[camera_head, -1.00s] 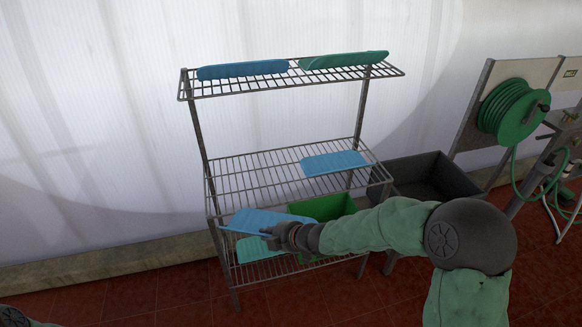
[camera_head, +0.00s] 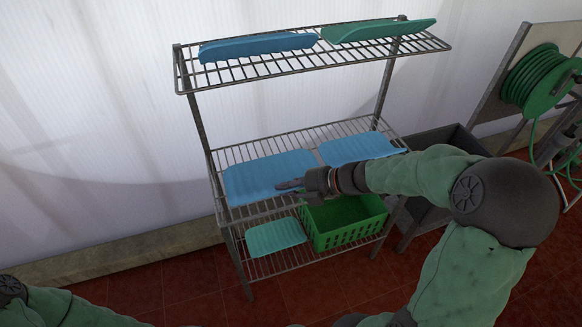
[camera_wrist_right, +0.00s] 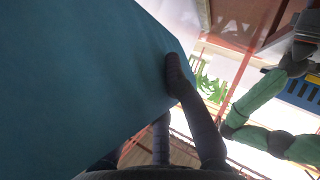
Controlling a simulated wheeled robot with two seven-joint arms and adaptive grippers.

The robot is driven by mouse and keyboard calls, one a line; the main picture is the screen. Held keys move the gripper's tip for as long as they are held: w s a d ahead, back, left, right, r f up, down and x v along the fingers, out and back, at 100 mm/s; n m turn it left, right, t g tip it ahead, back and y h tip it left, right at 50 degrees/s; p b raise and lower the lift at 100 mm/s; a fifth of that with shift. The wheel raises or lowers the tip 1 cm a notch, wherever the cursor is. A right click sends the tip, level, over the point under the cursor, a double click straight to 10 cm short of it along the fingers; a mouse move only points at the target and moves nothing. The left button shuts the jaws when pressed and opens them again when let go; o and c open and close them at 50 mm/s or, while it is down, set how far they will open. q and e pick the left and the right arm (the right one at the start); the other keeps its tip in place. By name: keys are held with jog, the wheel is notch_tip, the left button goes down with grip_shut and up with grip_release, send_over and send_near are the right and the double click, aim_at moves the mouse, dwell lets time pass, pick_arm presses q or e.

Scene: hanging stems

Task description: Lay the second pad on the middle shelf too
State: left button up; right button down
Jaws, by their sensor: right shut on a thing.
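The second pad, a blue ribbed sheet (camera_head: 262,172), lies roughly level over the left part of the wire middle shelf (camera_head: 225,156). My right gripper (camera_head: 292,186) is shut on its right front edge. Whether the pad rests on the wires or is just above them, I cannot tell. In the right wrist view the pad (camera_wrist_right: 85,75) fills the left side, with a dark finger (camera_wrist_right: 180,80) against its edge. The other blue pad (camera_head: 357,147) lies flat on the right part of the same shelf. My left gripper is not in view.
The top shelf (camera_head: 300,62) holds a blue pad (camera_head: 255,47) and a green pad (camera_head: 375,30). On the bottom shelf are a teal pad (camera_head: 275,237) and a green crate (camera_head: 345,232). A dark trough (camera_head: 425,205) and a hose reel (camera_head: 540,80) stand right.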

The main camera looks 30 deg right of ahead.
aim_at(279, 176)
jog(key=w+f, duration=0.1)
jog(key=w, duration=0.1)
jog(key=w+d+f+b, duration=0.1)
jog(key=w, duration=0.1)
jog(key=w+d+f+b, duration=0.1)
jog(key=w+f, duration=0.1)
jog(key=w, duration=0.1)
jog(key=shift+d, duration=0.2)
jog(key=w+f, duration=0.1)
jog(key=w+d+f+b, duration=0.1)
jog(key=f, duration=0.1)
jog(key=w+f+b, duration=0.1)
jog(key=shift+w+d+f, duration=0.25)
jog(key=shift+w, duration=0.1)
jog(key=shift+w+d+f, duration=0.1)
jog(key=shift+w+f, duration=0.2)
jog(key=shift+f, duration=0.1)
notch_tip(279, 176, down, 3)
jog(key=shift+w+f+b, duration=0.1)
jog(key=shift+b, duration=1.15)
jog(key=c, duration=1.3)
grip_release()
